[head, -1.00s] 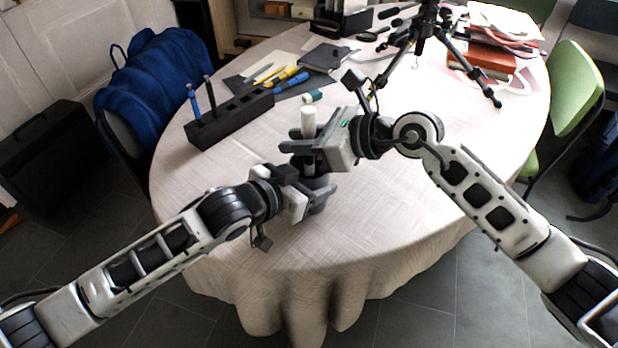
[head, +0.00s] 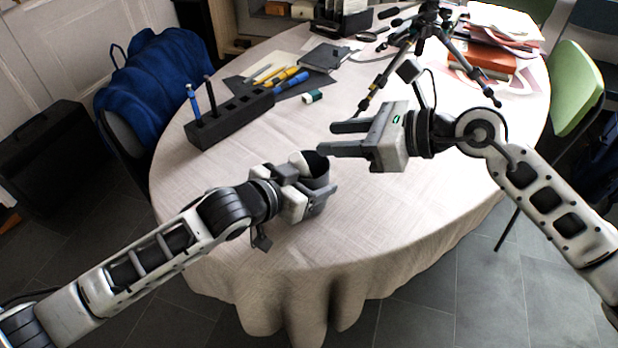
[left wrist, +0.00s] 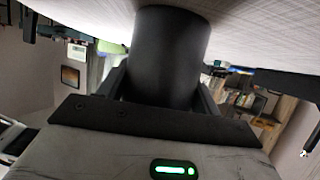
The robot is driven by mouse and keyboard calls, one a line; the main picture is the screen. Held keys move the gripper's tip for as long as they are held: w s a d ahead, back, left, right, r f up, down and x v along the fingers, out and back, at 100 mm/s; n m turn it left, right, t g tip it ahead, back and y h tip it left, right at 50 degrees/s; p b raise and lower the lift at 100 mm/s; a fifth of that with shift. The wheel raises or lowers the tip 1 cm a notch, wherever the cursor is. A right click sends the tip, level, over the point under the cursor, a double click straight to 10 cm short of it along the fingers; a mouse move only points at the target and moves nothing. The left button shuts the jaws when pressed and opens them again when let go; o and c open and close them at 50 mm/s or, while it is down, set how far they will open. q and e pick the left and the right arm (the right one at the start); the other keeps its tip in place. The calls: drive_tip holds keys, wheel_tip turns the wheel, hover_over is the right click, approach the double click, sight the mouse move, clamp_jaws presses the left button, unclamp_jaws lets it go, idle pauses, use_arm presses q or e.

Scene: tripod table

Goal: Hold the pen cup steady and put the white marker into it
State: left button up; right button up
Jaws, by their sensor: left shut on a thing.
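The dark pen cup (head: 319,165) stands near the front of the table, its mouth facing up. My left gripper (head: 318,183) is shut around it from the left. The left wrist view shows the cup's dark wall (left wrist: 170,50) between the fingers (left wrist: 165,88). My right gripper (head: 334,139) is open and empty, above the table, to the upper right of the cup. The white marker does not show in either view now. The inside of the cup is dark, and I cannot see what it holds.
A black block organizer (head: 232,118) with two pens stands at the left. Behind it lie yellow markers (head: 285,76) and a blue one (head: 290,83). A small green-and-white thing (head: 312,97) lies nearby. The tripod (head: 425,45) stands at the back right. The front right tabletop is clear.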

idle(0.3)
use_arm(q)
drive_tip(key=o, duration=1.2)
drive_tip(key=shift+c, duration=0.2)
drive_tip(key=v, duration=1.2)
